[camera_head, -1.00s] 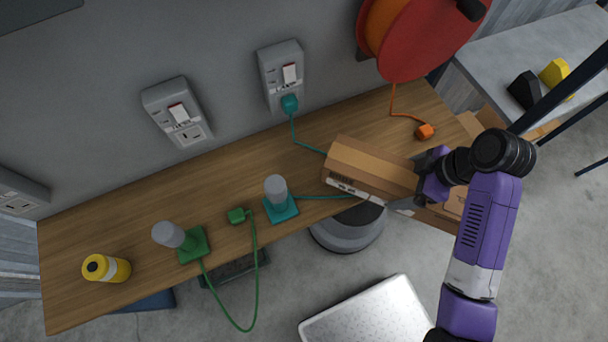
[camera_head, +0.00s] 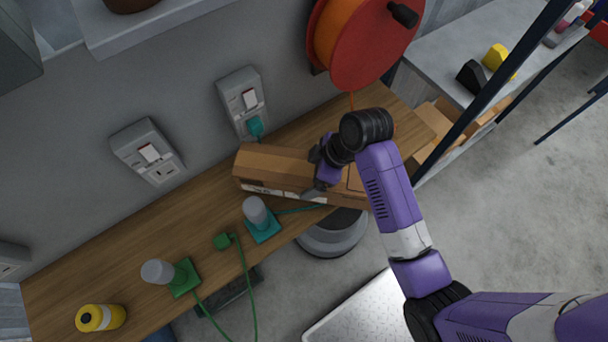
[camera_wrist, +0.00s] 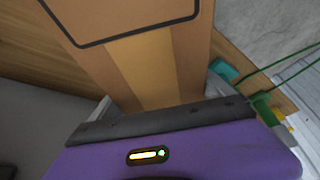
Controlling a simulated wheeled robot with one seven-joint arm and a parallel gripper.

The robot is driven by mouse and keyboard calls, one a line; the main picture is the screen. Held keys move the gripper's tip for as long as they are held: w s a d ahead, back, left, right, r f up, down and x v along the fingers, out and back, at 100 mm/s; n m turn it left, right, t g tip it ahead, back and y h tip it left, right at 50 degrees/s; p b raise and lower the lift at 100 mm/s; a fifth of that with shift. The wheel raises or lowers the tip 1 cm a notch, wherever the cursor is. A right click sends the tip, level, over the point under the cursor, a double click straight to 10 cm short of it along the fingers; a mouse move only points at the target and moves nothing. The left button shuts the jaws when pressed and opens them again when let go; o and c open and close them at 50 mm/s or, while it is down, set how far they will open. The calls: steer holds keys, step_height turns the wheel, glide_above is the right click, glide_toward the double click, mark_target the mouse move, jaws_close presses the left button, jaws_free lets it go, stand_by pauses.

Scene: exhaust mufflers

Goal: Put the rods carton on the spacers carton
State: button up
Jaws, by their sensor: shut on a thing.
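A long brown cardboard carton (camera_head: 272,163) with a lighter tape band is in my gripper (camera_head: 317,188), over the wooden bench near the wall. Its front side bears a dark-and-white label that I cannot read. In the wrist view the carton (camera_wrist: 112,72) fills the upper middle, against the dark gripper edge. My gripper is shut on it, though my arm hides much of the grip. Another brown cardboard surface (camera_head: 354,183) shows just right of the gripper; I cannot tell whether it is a separate carton. No carton is readable as rods or spacers.
The wooden bench (camera_head: 205,205) carries a teal stand (camera_head: 263,228), a green stand (camera_head: 185,278) and a yellow cylinder (camera_head: 101,317). A red reel (camera_head: 372,45) hangs on the wall above. Cardboard boxes (camera_head: 432,150) sit at the right under a grey shelf (camera_head: 445,85).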

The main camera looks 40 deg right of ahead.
steer(key=shift+w+a, duration=0.7)
steer(key=shift+w, duration=0.05)
steer(key=shift+f+p, duration=0.4)
steer(key=shift+f, duration=1.3)
steer(key=o, duration=1.8)
steer(key=shift+s+f, duration=0.1)
steer(key=shift+f, duration=0.1)
steer(key=v, duration=1.2)
steer(key=shift+r, duration=0.15)
steer(key=s+a+f+m+t, duration=0.1)
steer(key=s+a+f+m, duration=0.1)
steer(key=f, duration=0.1)
steer(key=s+a+f+m+t+h, duration=0.1)
steer(key=shift+s+f+t, duration=0.3)
steer(key=shift+s+f, duration=0.05)
steer(key=shift+s, duration=0.05)
steer(key=s+r+m+t+h, duration=0.2)
steer(key=s+r+m+t, duration=0.4)
steer(key=s+r, duration=1.1)
steer(key=s+a+t, duration=0.1)
steer(key=t, duration=0.2)
steer(key=shift+s+r, duration=0.15)
steer(key=shift+s, duration=0.05)
